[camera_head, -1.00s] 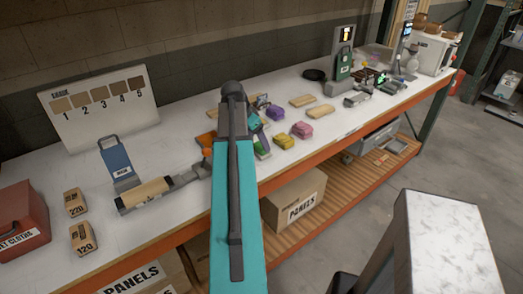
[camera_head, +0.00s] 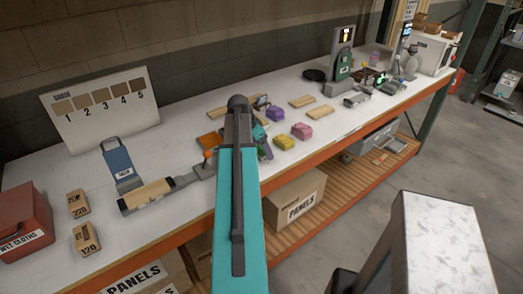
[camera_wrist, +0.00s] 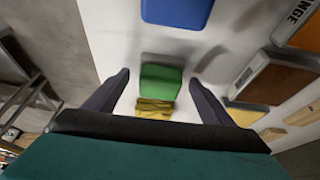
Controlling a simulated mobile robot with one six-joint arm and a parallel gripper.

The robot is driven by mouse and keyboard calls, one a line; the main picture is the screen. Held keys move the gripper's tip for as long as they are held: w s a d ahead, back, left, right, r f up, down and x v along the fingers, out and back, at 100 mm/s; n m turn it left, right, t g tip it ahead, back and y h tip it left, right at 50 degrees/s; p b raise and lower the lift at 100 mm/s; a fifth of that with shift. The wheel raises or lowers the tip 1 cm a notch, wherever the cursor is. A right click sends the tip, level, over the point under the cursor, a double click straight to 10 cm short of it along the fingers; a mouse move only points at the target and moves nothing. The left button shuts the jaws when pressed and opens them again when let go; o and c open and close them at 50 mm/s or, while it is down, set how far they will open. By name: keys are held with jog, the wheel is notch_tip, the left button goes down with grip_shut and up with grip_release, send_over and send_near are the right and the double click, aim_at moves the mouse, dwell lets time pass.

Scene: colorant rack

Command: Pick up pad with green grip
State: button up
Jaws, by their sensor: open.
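In the wrist view, the pad with the green grip (camera_wrist: 161,84) lies on the white bench top between the two dark fingers of my gripper (camera_wrist: 159,78). The fingers are open, one on each side of it, with gaps showing. A yellow layered block (camera_wrist: 154,108) adjoins the green grip on the side nearer my wrist; I cannot tell whether it belongs to the same pad. In the head view, my arm largely hides the gripper and the green pad.
In the wrist view, a blue item (camera_wrist: 177,10) lies beyond the green grip and trays (camera_wrist: 277,82) lie to the right. In the head view, yellow (camera_head: 284,142), pink (camera_head: 301,131) and purple (camera_head: 275,114) pads sit right of my arm. A sanding block (camera_head: 147,195) lies left.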

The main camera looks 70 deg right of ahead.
jog(key=shift+s+d+f, duration=0.1)
jog(key=shift+f, duration=0.25)
dwell(0.3)
jog(key=c, duration=1.2)
